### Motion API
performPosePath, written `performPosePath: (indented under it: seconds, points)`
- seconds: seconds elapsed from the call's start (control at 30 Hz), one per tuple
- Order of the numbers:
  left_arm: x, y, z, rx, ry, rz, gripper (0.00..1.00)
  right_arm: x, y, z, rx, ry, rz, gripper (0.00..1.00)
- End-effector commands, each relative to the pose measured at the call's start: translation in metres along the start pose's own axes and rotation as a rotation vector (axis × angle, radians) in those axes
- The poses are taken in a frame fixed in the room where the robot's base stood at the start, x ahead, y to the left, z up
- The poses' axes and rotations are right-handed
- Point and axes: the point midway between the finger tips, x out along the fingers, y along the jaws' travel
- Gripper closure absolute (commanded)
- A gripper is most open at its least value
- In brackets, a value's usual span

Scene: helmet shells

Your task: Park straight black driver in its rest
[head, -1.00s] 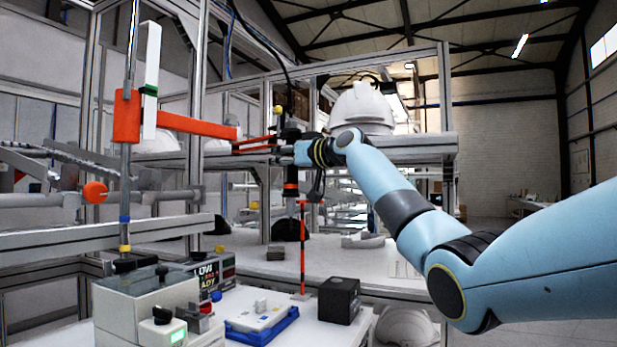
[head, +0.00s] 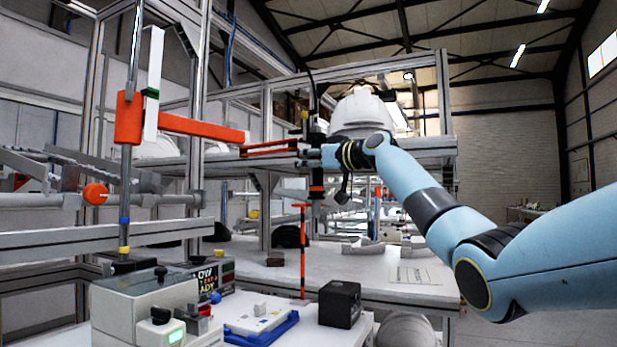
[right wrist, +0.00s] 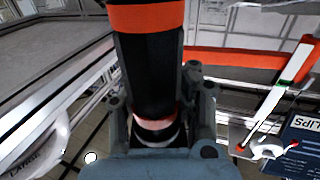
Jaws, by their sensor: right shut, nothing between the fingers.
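In the right wrist view the driver (right wrist: 150,65) fills the middle, right at the fingers. My right gripper (head: 322,157) is shut beside the driver in the head view; its grip on it is not clear. A thin orange and black post (head: 303,250) with a small flat top stands just below and left of the driver's lower end; I cannot tell whether it is the rest. My left gripper is not in view.
A white helmet shell (head: 362,112) sits on the shelf behind my right wrist. A black box (head: 340,303), a blue tray (head: 262,326) and a grey controller box (head: 145,302) stand on the front table. The white bench (head: 345,265) behind is partly clear.

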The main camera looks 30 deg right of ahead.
Motion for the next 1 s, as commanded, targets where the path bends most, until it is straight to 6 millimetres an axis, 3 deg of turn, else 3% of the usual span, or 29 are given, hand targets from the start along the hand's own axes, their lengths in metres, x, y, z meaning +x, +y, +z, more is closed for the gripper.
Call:
performPosePath:
  seconds: [0.17,0.6,1.0]
  points:
    - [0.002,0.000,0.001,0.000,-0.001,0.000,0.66,0.005,0.003,0.000,0.002,0.001,0.000,1.00]
    - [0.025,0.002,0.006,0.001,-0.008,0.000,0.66,0.048,0.031,0.002,0.004,0.001,0.000,1.00]
    - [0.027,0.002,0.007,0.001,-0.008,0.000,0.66,0.054,0.035,0.001,-0.001,0.000,0.000,1.00]
